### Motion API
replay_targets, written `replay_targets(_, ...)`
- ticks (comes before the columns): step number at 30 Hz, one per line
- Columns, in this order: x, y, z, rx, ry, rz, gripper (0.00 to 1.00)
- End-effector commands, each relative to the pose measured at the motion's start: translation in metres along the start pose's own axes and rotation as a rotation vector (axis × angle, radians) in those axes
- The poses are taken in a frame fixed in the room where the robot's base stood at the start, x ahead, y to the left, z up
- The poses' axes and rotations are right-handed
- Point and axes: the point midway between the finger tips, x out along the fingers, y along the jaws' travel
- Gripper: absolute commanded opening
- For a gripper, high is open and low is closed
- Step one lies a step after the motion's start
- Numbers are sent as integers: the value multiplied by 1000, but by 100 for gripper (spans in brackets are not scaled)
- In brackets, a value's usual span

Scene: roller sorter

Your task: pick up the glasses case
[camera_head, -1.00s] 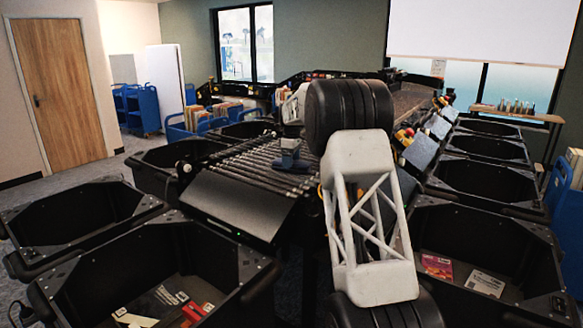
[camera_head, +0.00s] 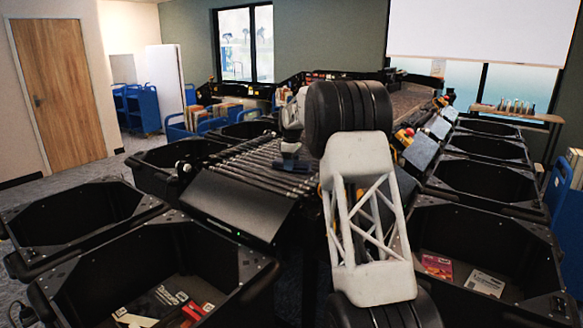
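My gripper (camera_head: 290,148) is small and far off, pointing down over the sorter's rollers, left of my thick black arm joint. Its fingers are too small and dark to tell open from shut. A dark blue shape (camera_head: 291,163) shows right at the gripper's lower end, at roller level. It may be the glasses case or part of the gripper; I cannot tell which. No other thing that I can make out as a glasses case is in view.
The roller bed (camera_head: 240,165) runs back from a black end panel (camera_head: 235,207). Deep black bins stand on both sides; the near left bin (camera_head: 75,285) holds books, and the near right bin (camera_head: 465,215) holds two flat items. Yellow and red parts (camera_head: 403,137) line the right side.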

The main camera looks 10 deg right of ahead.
Motion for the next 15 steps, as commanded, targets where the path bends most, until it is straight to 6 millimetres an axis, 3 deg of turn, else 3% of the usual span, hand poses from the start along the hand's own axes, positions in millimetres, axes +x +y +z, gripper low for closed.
replay_targets(1, 0, 0, 0, 0, 0, 0, 45)
replay_targets(4, 0, 0, 0, 0, 0, 0, 30)
replay_targets(15, -3, 0, 0, 0, 0, 0, 30)
